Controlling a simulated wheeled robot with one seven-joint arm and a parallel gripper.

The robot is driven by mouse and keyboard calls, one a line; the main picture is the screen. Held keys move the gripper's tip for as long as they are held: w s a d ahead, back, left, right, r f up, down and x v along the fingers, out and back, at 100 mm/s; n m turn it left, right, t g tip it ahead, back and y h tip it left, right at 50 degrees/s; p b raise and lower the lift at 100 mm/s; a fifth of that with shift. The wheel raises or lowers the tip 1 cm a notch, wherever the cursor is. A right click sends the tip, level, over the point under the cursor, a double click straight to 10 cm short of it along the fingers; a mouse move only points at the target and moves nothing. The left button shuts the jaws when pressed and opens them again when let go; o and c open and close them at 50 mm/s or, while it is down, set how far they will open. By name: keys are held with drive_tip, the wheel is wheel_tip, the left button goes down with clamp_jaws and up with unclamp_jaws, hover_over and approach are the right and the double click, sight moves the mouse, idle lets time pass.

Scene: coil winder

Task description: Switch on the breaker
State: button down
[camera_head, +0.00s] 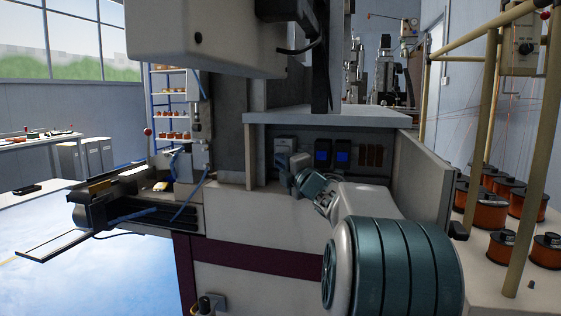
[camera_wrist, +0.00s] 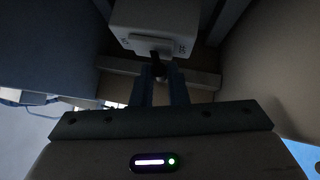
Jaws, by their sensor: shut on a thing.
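The breaker (camera_head: 283,145) is a pale, box-shaped unit at the left end of a row inside the open cabinet bay in the head view. The lever's on or off position cannot be told.
Two dark modules with blue screens (camera_head: 321,155) and several brown units (camera_head: 370,156) sit right of the breaker. An open cabinet door (camera_head: 425,180) stands right of my arm. A grey ledge (camera_head: 320,117) overhangs the bay. Copper spools (camera_head: 490,205) stand at far right.

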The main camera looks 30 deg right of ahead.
drive_tip(key=shift+s+a+r+m+g+p, duration=0.1)
drive_tip(key=shift+r+m+g+p, duration=1.1)
drive_tip(key=shift+p, duration=3.6)
drive_tip(key=shift+m+p, duration=0.3)
drive_tip(key=shift+p, duration=0.75)
drive_tip(key=g+p, duration=0.1)
drive_tip(key=p, duration=0.2)
drive_tip(key=shift+m, duration=0.3)
drive_tip(key=shift+f+p, duration=0.15)
drive_tip(key=shift+p, duration=0.25)
drive_tip(key=c, duration=1.4)
unclamp_jaws()
drive_tip(key=shift+c, duration=0.2)
drive_tip(key=shift+s, duration=0.2)
drive_tip(key=s+r, duration=0.1)
drive_tip(key=s, duration=1.2)
drive_tip(key=shift+s+a+r+p, duration=0.15)
drive_tip(key=shift+a+r+p, duration=0.15)
drive_tip(key=shift+r+p, duration=0.1)
